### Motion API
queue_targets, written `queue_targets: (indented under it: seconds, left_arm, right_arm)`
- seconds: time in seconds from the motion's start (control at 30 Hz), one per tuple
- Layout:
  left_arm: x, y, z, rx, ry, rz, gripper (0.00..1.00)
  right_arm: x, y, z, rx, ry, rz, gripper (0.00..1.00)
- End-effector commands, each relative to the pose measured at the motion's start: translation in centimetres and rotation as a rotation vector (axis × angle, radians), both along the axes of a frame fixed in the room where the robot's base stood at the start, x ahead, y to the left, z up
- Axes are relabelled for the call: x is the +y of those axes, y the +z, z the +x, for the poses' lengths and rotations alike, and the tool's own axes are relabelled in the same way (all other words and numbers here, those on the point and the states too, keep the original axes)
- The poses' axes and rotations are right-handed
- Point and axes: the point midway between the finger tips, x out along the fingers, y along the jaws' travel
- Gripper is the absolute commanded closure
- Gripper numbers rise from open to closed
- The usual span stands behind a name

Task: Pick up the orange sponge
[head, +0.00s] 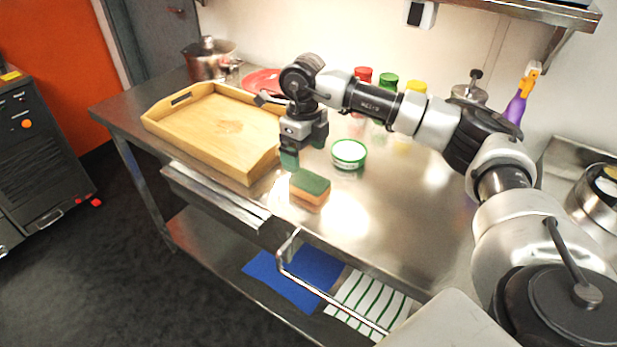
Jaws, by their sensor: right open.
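The orange sponge (310,199) has a green top layer and lies on the steel table (400,215), close to its front edge. My right gripper (304,150) points down behind the sponge and a little to its left in the picture. Its jaws are apart, with no object seen between them, and it does not appear to touch the sponge. The sponge is in plain sight. My left gripper is not in view.
A wooden tray (205,150) lies left of the gripper. A white tub with a green rim (349,155) stands just behind the sponge. Red, green and yellow-capped bottles stand behind my right arm. An open drawer (215,195) juts out at the table's front.

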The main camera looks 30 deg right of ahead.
Motion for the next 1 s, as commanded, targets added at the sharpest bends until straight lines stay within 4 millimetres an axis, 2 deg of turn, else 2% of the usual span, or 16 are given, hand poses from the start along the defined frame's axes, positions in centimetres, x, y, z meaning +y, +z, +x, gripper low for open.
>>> queue_targets:
  seconds: [0.1, 0.23, 0.37, 0.6, 0.9, 0.93, 1.0]
  left_arm:
    - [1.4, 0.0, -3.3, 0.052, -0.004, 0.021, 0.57]
    - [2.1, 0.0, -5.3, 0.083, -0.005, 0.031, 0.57]
    - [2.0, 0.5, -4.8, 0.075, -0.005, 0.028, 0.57]
    - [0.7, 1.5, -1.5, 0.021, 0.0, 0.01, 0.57]
    - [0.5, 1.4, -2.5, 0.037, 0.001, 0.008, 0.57]
    - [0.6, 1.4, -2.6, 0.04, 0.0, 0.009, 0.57]
    - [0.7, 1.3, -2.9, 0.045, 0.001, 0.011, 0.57]
  right_arm:
    - [0.0, -1.8, 0.0, 0.003, -0.001, 0.001, 0.08]
    - [0.0, -2.8, 0.0, 0.0, 0.0, 0.001, 0.08]
    - [0.1, -3.9, -0.2, 0.003, 0.0, 0.001, 0.08]
    - [0.2, -7.4, -0.4, 0.002, -0.001, 0.002, 0.08]
    - [0.2, -8.1, -0.3, -0.001, 0.001, 0.003, 0.08]
    - [0.2, -8.1, -0.3, -0.001, 0.001, 0.003, 0.1]
    - [0.2, -8.1, -0.3, -0.001, 0.001, 0.003, 0.21]
